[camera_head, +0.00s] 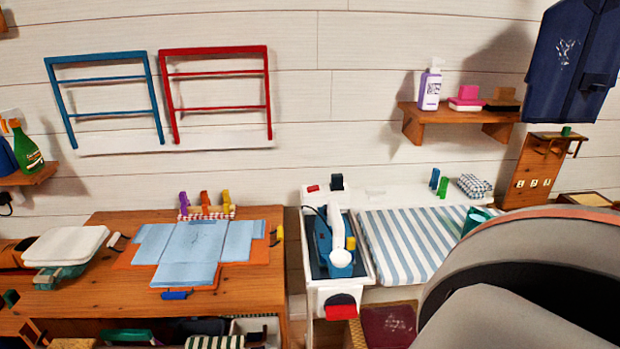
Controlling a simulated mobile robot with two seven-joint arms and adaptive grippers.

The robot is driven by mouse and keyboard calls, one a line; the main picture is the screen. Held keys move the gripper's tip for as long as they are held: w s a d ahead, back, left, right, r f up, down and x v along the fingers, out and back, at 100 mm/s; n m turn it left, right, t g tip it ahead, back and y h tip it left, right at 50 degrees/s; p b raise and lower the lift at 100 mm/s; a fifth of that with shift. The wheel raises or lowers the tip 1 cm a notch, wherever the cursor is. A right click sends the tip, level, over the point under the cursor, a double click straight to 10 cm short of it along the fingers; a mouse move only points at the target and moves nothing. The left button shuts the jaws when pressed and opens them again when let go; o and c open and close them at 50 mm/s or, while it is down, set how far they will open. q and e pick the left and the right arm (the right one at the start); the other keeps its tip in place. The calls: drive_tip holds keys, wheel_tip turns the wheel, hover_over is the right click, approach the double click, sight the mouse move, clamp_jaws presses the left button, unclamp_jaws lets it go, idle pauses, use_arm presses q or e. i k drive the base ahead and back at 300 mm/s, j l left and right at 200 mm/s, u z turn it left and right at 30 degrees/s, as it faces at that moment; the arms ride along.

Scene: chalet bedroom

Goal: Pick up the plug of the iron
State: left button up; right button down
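The iron (333,241) stands on a white-rimmed rest (357,255) at the left end of the ironing surface. It has a white handle and a blue body, with a yellow part beside it. A thin dark cord (311,209) shows at the upper left of the iron. I cannot make out the plug for certain. A small black block (337,182) stands behind the iron; I cannot tell what it is. A large grey and black link of my own arm fills the lower right, close to the camera. Neither gripper shows.
A striped ironing surface (412,240) lies right of the iron. A wooden wall shelf (455,116) holds a bottle (430,88). My arm hides the lower right.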

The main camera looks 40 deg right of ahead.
sight(336, 184)
drive_tip(key=z, duration=1.6)
drive_tip(key=l, duration=0.6)
drive_tip(key=i+l+z, duration=0.15)
drive_tip(key=l, duration=0.45)
